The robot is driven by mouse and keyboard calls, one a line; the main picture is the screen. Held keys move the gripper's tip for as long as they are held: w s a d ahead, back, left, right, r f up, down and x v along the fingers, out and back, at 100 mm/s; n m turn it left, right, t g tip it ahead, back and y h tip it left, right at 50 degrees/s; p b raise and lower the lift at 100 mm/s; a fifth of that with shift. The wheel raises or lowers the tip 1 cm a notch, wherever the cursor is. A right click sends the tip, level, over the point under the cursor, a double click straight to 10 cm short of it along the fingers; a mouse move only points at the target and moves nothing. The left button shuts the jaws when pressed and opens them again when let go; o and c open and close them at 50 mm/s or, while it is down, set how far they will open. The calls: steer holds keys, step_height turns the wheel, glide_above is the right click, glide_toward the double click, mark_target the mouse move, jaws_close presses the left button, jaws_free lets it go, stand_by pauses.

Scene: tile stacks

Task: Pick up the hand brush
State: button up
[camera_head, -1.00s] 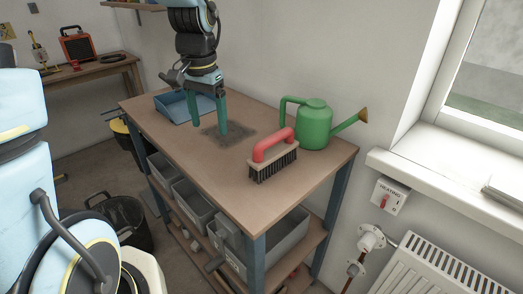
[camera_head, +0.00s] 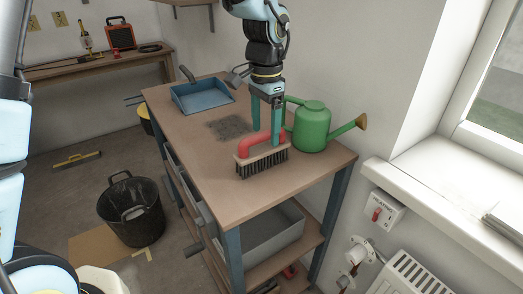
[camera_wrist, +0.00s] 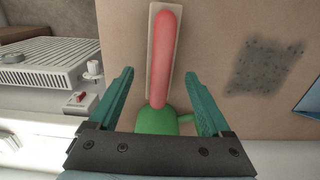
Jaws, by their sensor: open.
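The hand brush (camera_head: 263,162) stands bristles down near the front right of the workbench top, with a red handle and dark bristles. My gripper (camera_head: 265,138) is open above it, with its green fingers pointing down close to the handle. In the wrist view the brush's red handle (camera_wrist: 161,55) lies lengthwise ahead of and between the open fingers (camera_wrist: 158,88). I cannot tell whether a finger touches the handle.
A green watering can (camera_head: 312,127) stands right behind the brush and also shows in the wrist view (camera_wrist: 155,121). A dark dirt patch (camera_head: 231,127) and a blue dustpan (camera_head: 202,96) lie farther left. A windowsill (camera_head: 440,165) and radiator (camera_head: 403,273) are at right.

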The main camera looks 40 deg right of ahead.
mark_target(263, 148)
steer(key=shift+a+f+p, duration=0.2)
steer(key=shift+f+p, duration=0.3)
steer(key=shift+f, duration=0.95)
steer(key=shift+a+f+p, duration=0.15)
steer(key=shift+f+p, duration=0.35)
steer(key=shift+f, duration=0.9)
jaws_close()
